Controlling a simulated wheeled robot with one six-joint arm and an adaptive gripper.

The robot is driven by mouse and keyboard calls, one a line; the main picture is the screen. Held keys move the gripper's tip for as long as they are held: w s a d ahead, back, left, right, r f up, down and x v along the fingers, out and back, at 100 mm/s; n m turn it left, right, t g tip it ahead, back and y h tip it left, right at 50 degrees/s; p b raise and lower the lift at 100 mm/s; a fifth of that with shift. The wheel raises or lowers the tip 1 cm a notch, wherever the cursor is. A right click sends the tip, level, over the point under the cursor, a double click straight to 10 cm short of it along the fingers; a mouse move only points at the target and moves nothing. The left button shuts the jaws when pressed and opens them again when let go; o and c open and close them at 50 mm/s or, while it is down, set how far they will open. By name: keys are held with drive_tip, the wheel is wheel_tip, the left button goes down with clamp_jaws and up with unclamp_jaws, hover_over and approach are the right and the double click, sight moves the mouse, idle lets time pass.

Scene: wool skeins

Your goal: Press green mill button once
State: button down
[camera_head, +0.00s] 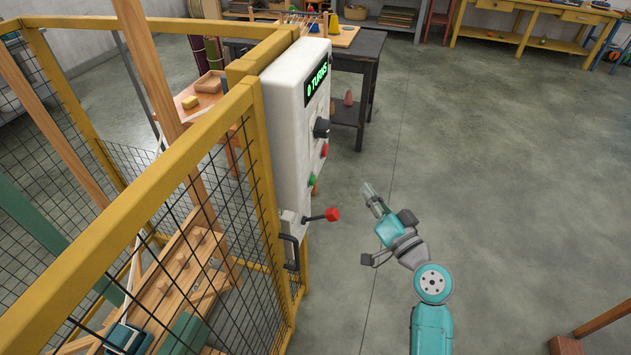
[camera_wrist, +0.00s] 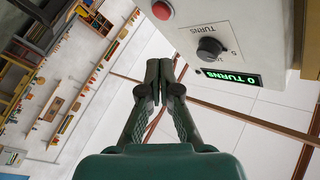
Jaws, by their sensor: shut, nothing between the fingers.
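The green button (camera_head: 312,180) sits low on the side face of a white control box (camera_head: 285,120), with a red button (camera_head: 325,149) and a black knob (camera_head: 321,128) above it. My gripper (camera_head: 369,190) is shut and empty, in free air to the right of the box and apart from it. In the wrist view my shut gripper (camera_wrist: 165,72) points near a red button (camera_wrist: 162,10). The black knob (camera_wrist: 209,48) and the lit "0 TURNS" display (camera_wrist: 235,78) also show there. The green button does not show in the wrist view.
A red-tipped lever (camera_head: 332,214) sticks out below the green button. A yellow mesh fence (camera_head: 150,130) encloses wooden machinery at the left. A dark table (camera_head: 365,50) stands behind the box.

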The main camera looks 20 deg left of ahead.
sight(313, 180)
drive_tip(key=shift+a, duration=0.1)
drive_tip(key=a, duration=0.8)
drive_tip(key=shift+w+a, duration=0.15)
drive_tip(key=shift+a, duration=0.15)
idle(1.5)
drive_tip(key=shift+a, duration=0.45)
